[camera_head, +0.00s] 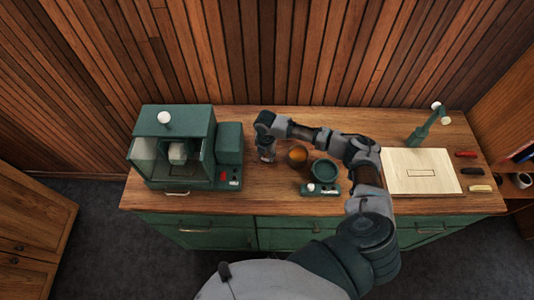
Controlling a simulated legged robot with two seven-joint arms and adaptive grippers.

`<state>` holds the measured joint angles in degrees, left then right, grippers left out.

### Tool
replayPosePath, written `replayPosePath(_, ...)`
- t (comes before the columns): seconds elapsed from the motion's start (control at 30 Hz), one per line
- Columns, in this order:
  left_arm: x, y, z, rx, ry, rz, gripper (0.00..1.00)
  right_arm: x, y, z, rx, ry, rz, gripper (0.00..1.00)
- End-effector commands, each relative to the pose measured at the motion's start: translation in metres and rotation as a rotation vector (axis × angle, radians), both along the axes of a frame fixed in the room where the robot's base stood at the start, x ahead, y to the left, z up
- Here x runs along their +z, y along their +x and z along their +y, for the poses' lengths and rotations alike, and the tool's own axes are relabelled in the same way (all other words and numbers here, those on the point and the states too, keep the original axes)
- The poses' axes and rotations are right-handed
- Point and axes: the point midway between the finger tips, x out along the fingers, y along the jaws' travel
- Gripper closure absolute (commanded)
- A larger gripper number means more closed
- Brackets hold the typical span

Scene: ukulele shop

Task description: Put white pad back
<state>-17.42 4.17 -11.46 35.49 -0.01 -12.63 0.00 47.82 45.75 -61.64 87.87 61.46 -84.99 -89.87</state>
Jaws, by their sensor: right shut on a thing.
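My right arm comes in from the bottom, bends over the counter and reaches left. My right gripper (267,155) is low over the counter, between the green machine and an orange-brown ball (297,156). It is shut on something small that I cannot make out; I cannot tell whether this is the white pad. A whitish block (177,152) shows inside the green machine (173,125), behind its clear front. A pale board (423,170) with a small outlined rectangle lies at the right. My left gripper is out of view.
A green bowl (325,170) on a small green base stands right of the ball. A green stand (421,129) with white knobs is behind the board. Red, black and cream pieces lie at the right edge. A wooden wall closes the back; the counter's back middle is clear.

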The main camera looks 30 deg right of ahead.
Motion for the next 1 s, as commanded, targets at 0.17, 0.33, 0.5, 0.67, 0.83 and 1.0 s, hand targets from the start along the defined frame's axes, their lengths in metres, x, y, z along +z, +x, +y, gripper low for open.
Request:
replayPosePath(0.17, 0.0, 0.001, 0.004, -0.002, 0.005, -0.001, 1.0, -0.001, 0.0, -0.001, 0.0, 0.001, 0.0, 0.39)
replayPosePath(0.33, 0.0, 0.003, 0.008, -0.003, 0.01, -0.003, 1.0, -0.002, 0.0, -0.003, 0.0, 0.003, 0.0, 0.37)
replayPosePath(0.5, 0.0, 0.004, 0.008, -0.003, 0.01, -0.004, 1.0, 0.0, 0.0, -0.003, 0.0, 0.003, 0.0, 0.37)
replayPosePath(0.67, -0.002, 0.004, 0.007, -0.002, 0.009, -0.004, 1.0, 0.018, 0.001, -0.003, -0.001, 0.003, -0.004, 0.37)
replayPosePath(0.83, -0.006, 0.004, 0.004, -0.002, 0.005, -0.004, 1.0, 0.057, 0.001, -0.001, 0.001, 0.002, -0.006, 0.37)
replayPosePath(1.0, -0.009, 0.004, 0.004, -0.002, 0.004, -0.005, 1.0, 0.093, 0.001, -0.001, 0.0, 0.002, -0.005, 0.37)
